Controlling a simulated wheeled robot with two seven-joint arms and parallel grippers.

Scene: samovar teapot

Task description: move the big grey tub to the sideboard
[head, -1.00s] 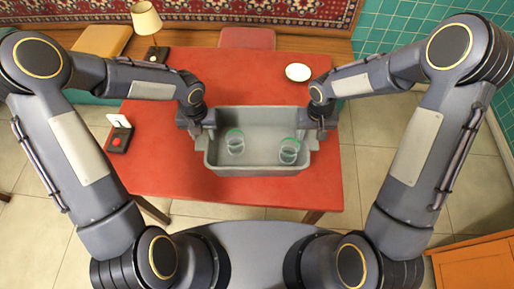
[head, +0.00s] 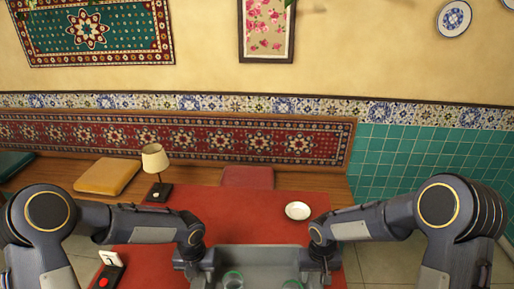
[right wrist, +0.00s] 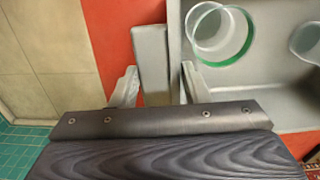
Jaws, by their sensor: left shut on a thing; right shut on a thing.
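The big grey tub (head: 262,256) is at the bottom middle of the head view, over the red table, its near part cut off by the frame. It holds two clear glasses with green rims, one at left (head: 233,281) and one at right (head: 291,284). My left gripper (head: 201,264) is shut on the tub's left end. My right gripper (head: 318,264) is shut on its right end. In the right wrist view, the fingers (right wrist: 158,85) stand either side of the tub's grey handle (right wrist: 152,62). I cannot tell whether the tub touches the table.
A bench with cushions (head: 107,177) runs along the back wall. The sideboard is not identifiable in view now.

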